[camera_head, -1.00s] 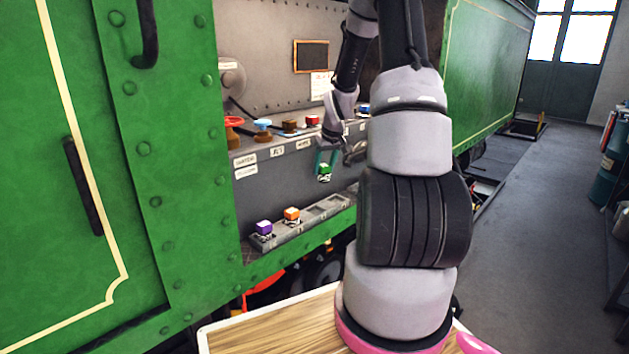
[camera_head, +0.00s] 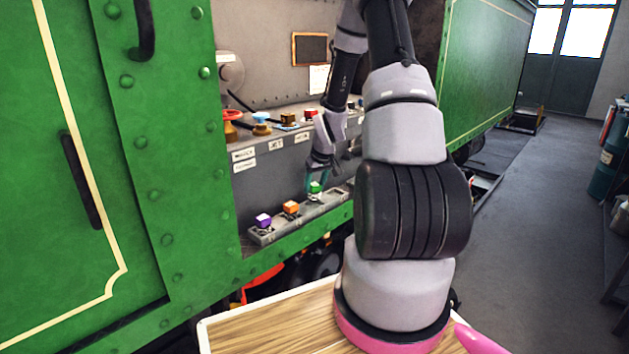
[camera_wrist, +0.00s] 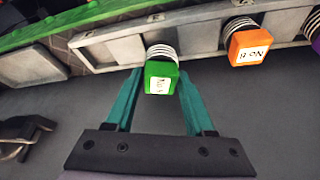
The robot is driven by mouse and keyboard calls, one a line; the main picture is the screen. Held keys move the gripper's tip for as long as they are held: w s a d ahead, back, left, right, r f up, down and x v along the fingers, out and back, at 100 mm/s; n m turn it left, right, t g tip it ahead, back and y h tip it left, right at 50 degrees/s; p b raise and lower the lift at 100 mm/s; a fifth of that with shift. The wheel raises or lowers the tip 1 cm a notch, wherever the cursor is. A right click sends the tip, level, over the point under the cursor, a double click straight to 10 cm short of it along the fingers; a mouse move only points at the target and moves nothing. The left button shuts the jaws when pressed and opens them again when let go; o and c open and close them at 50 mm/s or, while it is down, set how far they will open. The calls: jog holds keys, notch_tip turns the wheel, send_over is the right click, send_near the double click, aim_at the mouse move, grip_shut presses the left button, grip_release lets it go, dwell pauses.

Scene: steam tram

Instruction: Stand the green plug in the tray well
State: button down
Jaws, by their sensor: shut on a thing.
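The green plug (camera_head: 315,188) is a green cube on a coiled white-and-dark stem. My gripper (camera_head: 318,180) is shut on it; in the wrist view the teal fingers close on both sides of the green plug (camera_wrist: 161,77). The grey tray (camera_head: 268,235) is a long strip of wells on the green ledge. The plug is at the tray, right of the orange plug. In the wrist view its coiled stem overlaps a well; I cannot tell whether it is seated in it.
An orange plug (camera_head: 291,208) and a purple plug (camera_head: 263,221) stand in the tray's left wells. Empty wells (camera_wrist: 113,46) show beside the green plug in the wrist view. A shelf above holds a red valve (camera_head: 231,126) and a blue knob (camera_head: 261,124).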

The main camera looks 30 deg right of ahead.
jog(key=shift+f, duration=1.35)
grip_release()
jog(key=shift+r, duration=0.45)
jog(key=shift+r, duration=0.7)
jog(key=shift+r, duration=2.55)
